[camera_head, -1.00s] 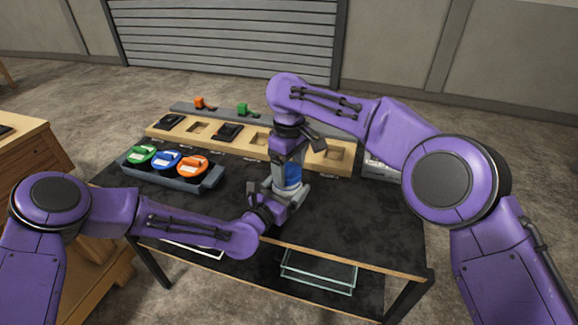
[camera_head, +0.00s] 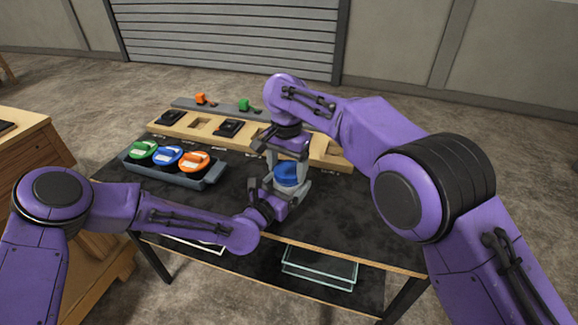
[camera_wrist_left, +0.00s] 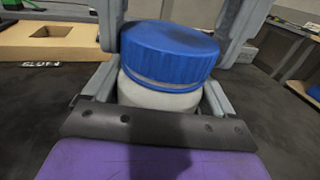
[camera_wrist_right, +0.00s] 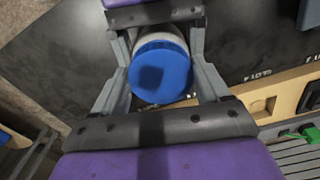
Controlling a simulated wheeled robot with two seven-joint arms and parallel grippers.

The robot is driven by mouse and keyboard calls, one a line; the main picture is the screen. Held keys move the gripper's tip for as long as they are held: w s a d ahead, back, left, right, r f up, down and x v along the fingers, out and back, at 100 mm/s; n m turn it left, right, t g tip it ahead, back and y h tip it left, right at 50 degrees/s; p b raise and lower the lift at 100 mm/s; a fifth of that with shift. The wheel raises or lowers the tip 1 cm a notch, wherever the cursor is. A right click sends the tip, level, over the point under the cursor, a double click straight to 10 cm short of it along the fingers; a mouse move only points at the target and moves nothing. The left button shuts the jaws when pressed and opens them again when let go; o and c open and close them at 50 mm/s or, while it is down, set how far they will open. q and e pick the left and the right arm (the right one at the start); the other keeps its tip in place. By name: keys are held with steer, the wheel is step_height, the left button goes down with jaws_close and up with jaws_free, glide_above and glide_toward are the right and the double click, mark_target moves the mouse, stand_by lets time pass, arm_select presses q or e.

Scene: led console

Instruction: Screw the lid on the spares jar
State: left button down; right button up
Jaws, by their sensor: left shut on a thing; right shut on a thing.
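The spares jar (camera_wrist_left: 155,98) is pale and stands upright above the dark table in the left wrist view. My left gripper (camera_head: 290,188) is shut around its sides from the front. The blue ribbed lid (camera_wrist_left: 168,52) sits on top of the jar; a thin seam shows below its rim, and I cannot tell how tightly it is seated. My right gripper (camera_head: 287,158) comes from above and is shut on the lid, one finger on each side. The lid's flat top (camera_wrist_right: 160,73) faces the right wrist camera.
A grey tray (camera_head: 212,180) with green, blue and orange lidded containers stands left of the jar. Behind is a wooden slotted board (camera_head: 180,131) with black pieces, and a grey strip with orange and green parts. The dark tabletop (camera_head: 345,210) is clear at the right.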

steer(key=m, duration=0.2)
steer(key=shift+m, duration=0.4)
steer(key=o, duration=1)
steer(key=shift+r, duration=2.3)
steer(key=shift+c, duration=0.3)
